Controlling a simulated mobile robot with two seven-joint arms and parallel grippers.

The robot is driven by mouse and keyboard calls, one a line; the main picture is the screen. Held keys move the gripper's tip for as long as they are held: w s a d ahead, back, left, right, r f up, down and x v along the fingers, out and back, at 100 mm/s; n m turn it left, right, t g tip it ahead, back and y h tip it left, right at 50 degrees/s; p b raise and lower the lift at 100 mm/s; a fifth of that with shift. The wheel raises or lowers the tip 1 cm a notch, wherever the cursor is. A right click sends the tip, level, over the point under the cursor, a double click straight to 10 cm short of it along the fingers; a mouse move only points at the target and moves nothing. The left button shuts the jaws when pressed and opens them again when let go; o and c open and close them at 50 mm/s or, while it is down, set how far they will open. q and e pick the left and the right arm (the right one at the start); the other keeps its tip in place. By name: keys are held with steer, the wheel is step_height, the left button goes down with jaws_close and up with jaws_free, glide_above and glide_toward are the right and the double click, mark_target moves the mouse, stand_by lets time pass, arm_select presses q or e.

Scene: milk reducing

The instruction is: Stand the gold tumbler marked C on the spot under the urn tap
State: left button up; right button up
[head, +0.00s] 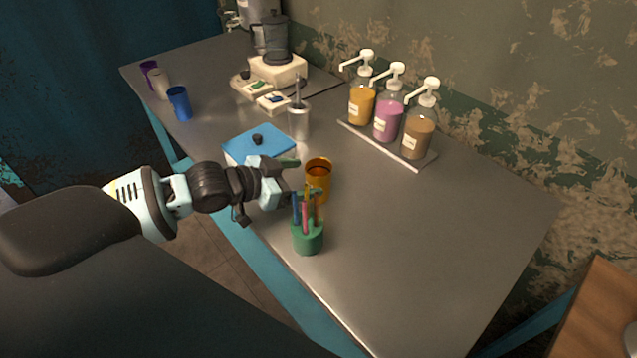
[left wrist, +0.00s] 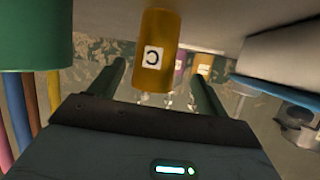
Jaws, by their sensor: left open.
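The gold tumbler (head: 318,178) stands upright on the metal counter just beyond my left gripper. In the left wrist view the tumbler (left wrist: 158,62) appears upside down, with a white label marked C facing me. My left gripper (head: 295,177) is open, its green fingers pointing at the tumbler. In the wrist view the tumbler lies ahead between the two fingers, with no clear contact. The urn (head: 258,12) is at the far end of the counter, cut by the top edge, its tap at its left. The spot under the tap cannot be made out. My right gripper is out of view.
A green pen pot (head: 308,238) stands close in front of the tumbler. A blue-lidded box (head: 262,136) and a metal container (head: 298,124) are behind. Pump bottles (head: 388,118) line the wall side. A blue cup (head: 179,103) and a blender (head: 275,45) stand farther back. The right counter is clear.

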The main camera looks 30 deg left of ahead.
mark_target(320, 178)
arm_select(q)
steer(key=shift+w+d+f, duration=0.1)
steer(key=shift+w+d, duration=0.15)
steer(key=shift+w, duration=0.05)
steer(key=x, duration=0.3)
steer(key=shift+d+f, duration=0.1)
steer(key=shift+d, duration=0.15)
steer(key=shift+w+d+f, duration=0.2)
steer(key=shift+w+d, duration=0.05)
steer(key=shift+w, duration=0.2)
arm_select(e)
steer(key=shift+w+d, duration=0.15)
arm_select(q)
steer(key=shift+c, duration=0.5)
steer(key=c, duration=1.1)
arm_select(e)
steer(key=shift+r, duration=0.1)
arm_select(q)
steer(key=shift+r, duration=0.1)
